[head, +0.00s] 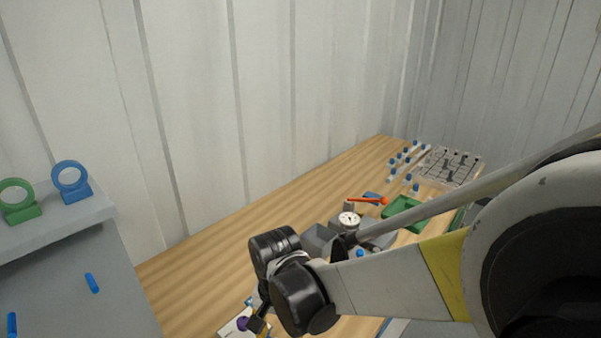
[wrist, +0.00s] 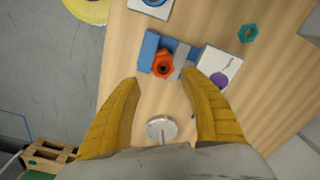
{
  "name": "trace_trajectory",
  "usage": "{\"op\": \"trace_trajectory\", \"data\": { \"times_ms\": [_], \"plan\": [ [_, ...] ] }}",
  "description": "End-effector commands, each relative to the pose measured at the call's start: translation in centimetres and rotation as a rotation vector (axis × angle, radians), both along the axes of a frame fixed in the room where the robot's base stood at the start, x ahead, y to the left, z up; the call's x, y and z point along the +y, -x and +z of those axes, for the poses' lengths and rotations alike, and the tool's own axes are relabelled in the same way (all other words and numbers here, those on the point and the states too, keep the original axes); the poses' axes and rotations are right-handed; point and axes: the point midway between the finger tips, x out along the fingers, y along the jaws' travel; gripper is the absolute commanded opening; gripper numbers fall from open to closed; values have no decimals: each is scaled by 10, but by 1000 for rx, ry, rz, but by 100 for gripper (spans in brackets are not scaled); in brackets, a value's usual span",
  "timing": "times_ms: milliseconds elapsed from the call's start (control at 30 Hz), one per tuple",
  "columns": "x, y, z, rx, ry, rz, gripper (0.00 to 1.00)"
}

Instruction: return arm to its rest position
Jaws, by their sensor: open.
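My arm (head: 400,280) reaches from the right edge of the head view down to the lower middle, over the wooden bench (head: 190,265). My gripper (wrist: 160,80) shows in the wrist view with its two yellow fingers wide apart and nothing between the tips. Past the fingertips lies an orange ring-like part (wrist: 163,64) at a blue block (wrist: 148,50). A round silver disc (wrist: 161,129) shows between the finger bases. In the head view the gripper is mostly hidden behind my wrist at the bottom.
A grey cabinet (head: 60,250) with a green ring (head: 18,200) and blue ring (head: 71,182) stands at left. A dial gauge (head: 348,221), green tray (head: 400,218) and clear rack (head: 450,165) occupy the bench's far right. Bare bench lies along the wall. A wooden crate (wrist: 48,158) is below left.

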Motion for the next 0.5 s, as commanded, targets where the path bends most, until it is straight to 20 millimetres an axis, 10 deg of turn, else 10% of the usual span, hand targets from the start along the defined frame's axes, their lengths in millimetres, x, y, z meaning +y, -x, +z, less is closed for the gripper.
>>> {"op": "trace_trajectory", "data": {
  "times_ms": [500],
  "plan": [
    [-181,24,96,-407,-34,112,52]
  ]
}}
